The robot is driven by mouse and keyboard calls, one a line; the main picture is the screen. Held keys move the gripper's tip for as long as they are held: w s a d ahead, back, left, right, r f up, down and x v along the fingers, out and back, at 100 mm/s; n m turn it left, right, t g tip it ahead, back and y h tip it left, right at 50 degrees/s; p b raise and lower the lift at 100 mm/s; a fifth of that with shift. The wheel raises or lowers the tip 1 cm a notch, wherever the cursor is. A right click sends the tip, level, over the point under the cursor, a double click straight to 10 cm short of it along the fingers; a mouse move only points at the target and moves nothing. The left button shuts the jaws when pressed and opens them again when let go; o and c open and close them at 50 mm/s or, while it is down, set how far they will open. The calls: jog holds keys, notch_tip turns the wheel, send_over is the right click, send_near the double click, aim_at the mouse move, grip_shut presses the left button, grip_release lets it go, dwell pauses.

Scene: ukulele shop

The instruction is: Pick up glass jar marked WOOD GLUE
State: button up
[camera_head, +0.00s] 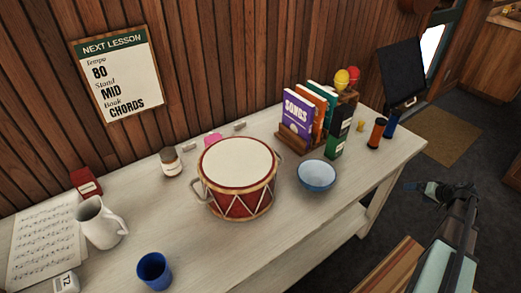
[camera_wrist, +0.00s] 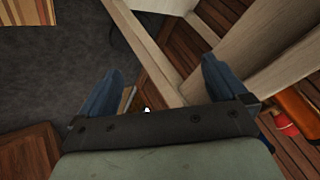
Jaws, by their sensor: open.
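A small glass jar (camera_head: 171,162) with a pale label and brown contents stands upright on the white table, near the wall, left of the drum. The writing on its label is too small to read. My gripper (camera_head: 427,188) is off the table's right end, far from the jar. In the wrist view my gripper (camera_wrist: 161,66) is open, its two blue fingers apart with nothing between them. The jar is not seen in the wrist view.
A red drum (camera_head: 238,185) stands just right of the jar, with a pink item (camera_head: 212,140) behind it. A white jug (camera_head: 101,222), red box (camera_head: 86,183) and blue cup (camera_head: 154,271) are left and front. A bowl (camera_head: 317,175) and books (camera_head: 297,118) stand right.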

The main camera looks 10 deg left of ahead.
jog(key=w+a+r+n+t+y, duration=0.15)
jog(key=w+r, duration=0.25)
jog(key=r, duration=0.7)
jog(key=w+a+r+n+t+y, duration=0.1)
jog(key=w+a+r+n, duration=0.2)
jog(key=r, duration=0.8)
jog(key=w+a+r+n+g+y, duration=0.2)
jog(key=a+r+n+g+y, duration=0.45)
jog(key=a+r, duration=1.6)
jog(key=a+f+n+h, duration=0.3)
jog(key=a+n, duration=0.2)
jog(key=a, duration=1.2)
jog(key=n+g+h, duration=0.3)
jog(key=n+h, duration=0.4)
jog(key=h, duration=0.3)
send_near(165, 152)
jog(key=f, duration=0.7)
jog(key=shift+w+d+f, duration=0.15)
jog(key=shift+w+f, duration=0.05)
jog(key=shift+f, duration=0.15)
jog(key=shift+w+d+f, duration=0.1)
jog(key=shift+d+f, duration=0.05)
jog(key=shift+f, duration=1.2)
jog(key=shift+d+f, duration=0.15)
jog(key=shift+f, duration=1.2)
